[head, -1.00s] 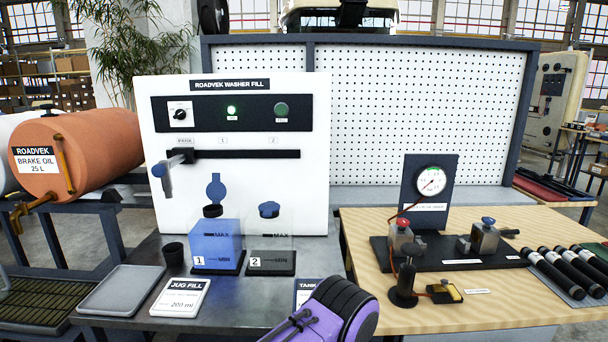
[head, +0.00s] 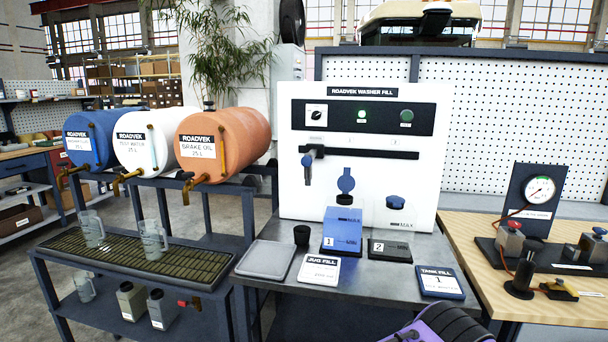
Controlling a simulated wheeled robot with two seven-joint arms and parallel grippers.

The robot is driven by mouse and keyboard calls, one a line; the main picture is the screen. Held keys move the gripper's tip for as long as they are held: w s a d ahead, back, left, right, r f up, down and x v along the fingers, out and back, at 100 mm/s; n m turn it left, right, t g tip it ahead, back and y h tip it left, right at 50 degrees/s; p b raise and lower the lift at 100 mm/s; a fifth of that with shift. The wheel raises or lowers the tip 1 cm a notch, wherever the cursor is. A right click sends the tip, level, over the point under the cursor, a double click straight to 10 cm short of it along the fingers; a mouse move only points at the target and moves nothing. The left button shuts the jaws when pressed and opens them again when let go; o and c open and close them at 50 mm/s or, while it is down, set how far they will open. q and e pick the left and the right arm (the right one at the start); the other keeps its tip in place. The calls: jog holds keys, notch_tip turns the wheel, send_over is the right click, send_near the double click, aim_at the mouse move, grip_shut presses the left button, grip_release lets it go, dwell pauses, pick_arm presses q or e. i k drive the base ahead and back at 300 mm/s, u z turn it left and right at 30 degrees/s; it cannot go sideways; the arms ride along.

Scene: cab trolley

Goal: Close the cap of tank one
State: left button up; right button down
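Tank one (head: 342,226) is a box-shaped tank with blue fluid and a "1" label, standing on the grey bench in front of the white washer fill panel. Its blue round cap (head: 346,180) stands upright, open, above the tank's top. Beside it on the right is tank two (head: 389,243), clear, with a "2" label and its blue cap (head: 396,202) lying flat on top. A purple and black part of my arm shows at the bottom edge, right of centre, well below the tanks. Neither gripper is in view.
A grey tray (head: 265,259), a black cup (head: 301,235), a jug fill card (head: 319,270) and a tank fill card (head: 441,282) lie on the bench (head: 377,276). A nozzle (head: 308,168) hangs from the panel's rail. A gauge (head: 540,190) stands on the wooden table at right.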

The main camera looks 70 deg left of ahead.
aim_at(346, 184)
jog(key=k, duration=0.2)
jog(key=u, duration=1.05)
